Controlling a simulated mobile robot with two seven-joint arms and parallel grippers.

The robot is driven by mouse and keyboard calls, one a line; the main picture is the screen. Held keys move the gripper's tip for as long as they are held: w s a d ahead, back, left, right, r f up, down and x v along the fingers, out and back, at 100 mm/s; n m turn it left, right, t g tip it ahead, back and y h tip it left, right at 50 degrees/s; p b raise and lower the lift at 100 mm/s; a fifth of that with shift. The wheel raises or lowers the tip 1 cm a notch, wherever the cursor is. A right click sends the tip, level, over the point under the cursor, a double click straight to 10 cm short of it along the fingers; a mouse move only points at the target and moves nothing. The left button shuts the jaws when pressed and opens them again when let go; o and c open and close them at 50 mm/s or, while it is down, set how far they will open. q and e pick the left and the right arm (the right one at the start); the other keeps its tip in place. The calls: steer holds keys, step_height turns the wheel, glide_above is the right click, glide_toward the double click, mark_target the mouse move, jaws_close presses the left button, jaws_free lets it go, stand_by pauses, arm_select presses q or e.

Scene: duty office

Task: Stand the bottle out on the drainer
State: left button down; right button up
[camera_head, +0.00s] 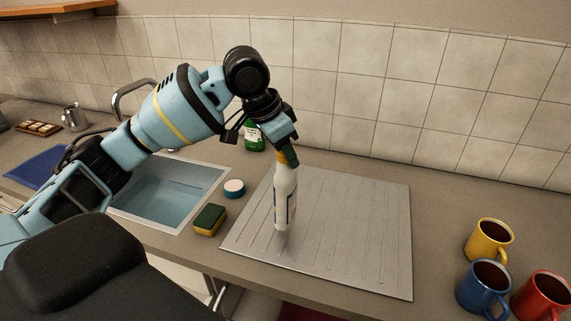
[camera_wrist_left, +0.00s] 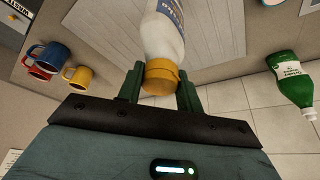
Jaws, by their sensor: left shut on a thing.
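A white bottle (camera_head: 285,195) with a yellow cap is upright over the grey ribbed drainer (camera_head: 350,225). My left gripper (camera_head: 287,157) is above it, shut on the bottle's cap end. In the left wrist view the yellow cap (camera_wrist_left: 161,75) sits between the two green fingers (camera_wrist_left: 160,88), and the bottle body (camera_wrist_left: 165,35) extends away from them. The bottle's base appears at or just above the drainer's surface; I cannot tell whether they touch. The right gripper is in neither view.
A sink (camera_head: 170,190) with water lies left of the drainer. A sponge (camera_head: 210,220), a round white-and-red tub (camera_head: 234,188) and a green bottle (camera_head: 254,137) stand near it. Yellow (camera_head: 488,241), blue (camera_head: 484,288) and red (camera_head: 543,297) mugs stand at right. The drainer's right half is bare.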

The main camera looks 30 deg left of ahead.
mark_target(286, 165)
arm_select(q)
steer(key=shift+f, duration=1.75)
steer(key=c, duration=0.9)
jaws_free()
steer(key=shift+f, duration=0.1)
steer(key=shift+c, duration=0.2)
steer(key=v, duration=1.2)
steer(key=shift+w, duration=0.1)
